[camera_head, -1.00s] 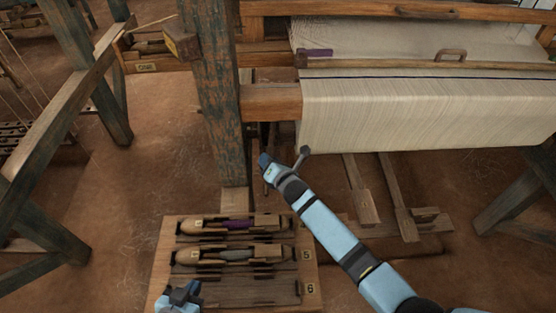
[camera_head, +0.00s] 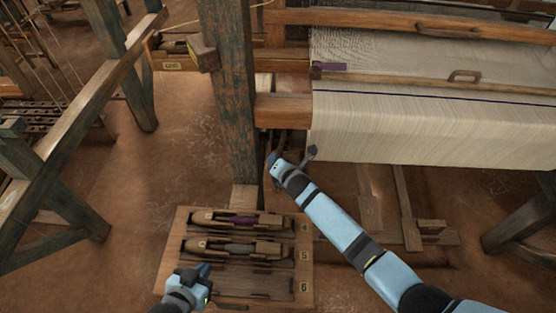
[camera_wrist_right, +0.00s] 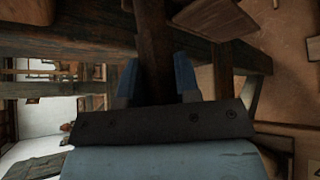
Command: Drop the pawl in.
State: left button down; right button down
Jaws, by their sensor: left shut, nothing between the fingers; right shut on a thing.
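My right gripper (camera_head: 274,160) is at the left end of the cloth roll, beside the foot of the big post. In the right wrist view its blue fingers (camera_wrist_right: 157,78) are shut on a dark bar (camera_wrist_right: 153,45). I cannot tell if this bar is the pawl; in the head view the fingertips and bar are too small and dark to make out. A small grey lever with a rounded end (camera_head: 311,152) shows just right of this gripper, at the roll's lower left corner. My left gripper (camera_head: 203,271) is shut and empty above the shuttle board's front left.
The shuttle board (camera_head: 170,262) holds two wooden shuttles (camera_head: 240,221) in numbered slots. The blue-worn post (camera_head: 228,90) stands left of the cloth (camera_head: 420,125). Wooden treadles (camera_head: 408,210) lie below the cloth. Bare floor (camera_head: 130,190) is clear to the left.

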jog(key=c, duration=0.8)
grip_release()
jog(key=shift+r, duration=0.1)
jog(key=shift+c, duration=0.2)
jog(key=shift+s+d, duration=0.15)
jog(key=shift+s, duration=0.05)
jog(key=v, duration=1.3)
jog(key=shift+s+r, duration=0.15)
jog(key=shift+s, duration=0.05)
